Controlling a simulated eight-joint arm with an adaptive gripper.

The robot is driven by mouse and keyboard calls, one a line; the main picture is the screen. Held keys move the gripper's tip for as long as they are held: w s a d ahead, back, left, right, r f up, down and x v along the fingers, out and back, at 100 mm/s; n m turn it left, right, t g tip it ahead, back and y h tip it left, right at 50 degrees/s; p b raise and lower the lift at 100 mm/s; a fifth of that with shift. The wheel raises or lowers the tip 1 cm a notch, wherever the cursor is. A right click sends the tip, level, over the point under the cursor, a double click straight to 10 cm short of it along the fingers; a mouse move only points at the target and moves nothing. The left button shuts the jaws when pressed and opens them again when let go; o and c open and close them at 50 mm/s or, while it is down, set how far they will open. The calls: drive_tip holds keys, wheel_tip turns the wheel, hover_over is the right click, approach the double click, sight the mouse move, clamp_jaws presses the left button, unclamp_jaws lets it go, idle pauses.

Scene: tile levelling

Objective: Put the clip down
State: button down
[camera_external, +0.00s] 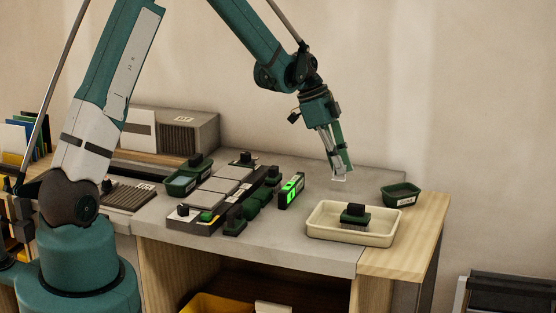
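The cream tray (320,232) holds a black-handled green brush-like tool (354,216). A small green bin (401,194) stands behind it at right, another (184,182) at left. A lit green display (291,190) stands beside the tiles. Grey worktop (320,200) is clear below my gripper.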

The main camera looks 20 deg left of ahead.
sight(339, 179)
drive_tip(key=shift+f, duration=0.75)
drive_tip(key=shift+f, duration=1.85)
drive_tip(key=shift+f, duration=0.15)
drive_tip(key=c, duration=2.7)
unclamp_jaws()
drive_tip(key=shift+v, duration=6.15)
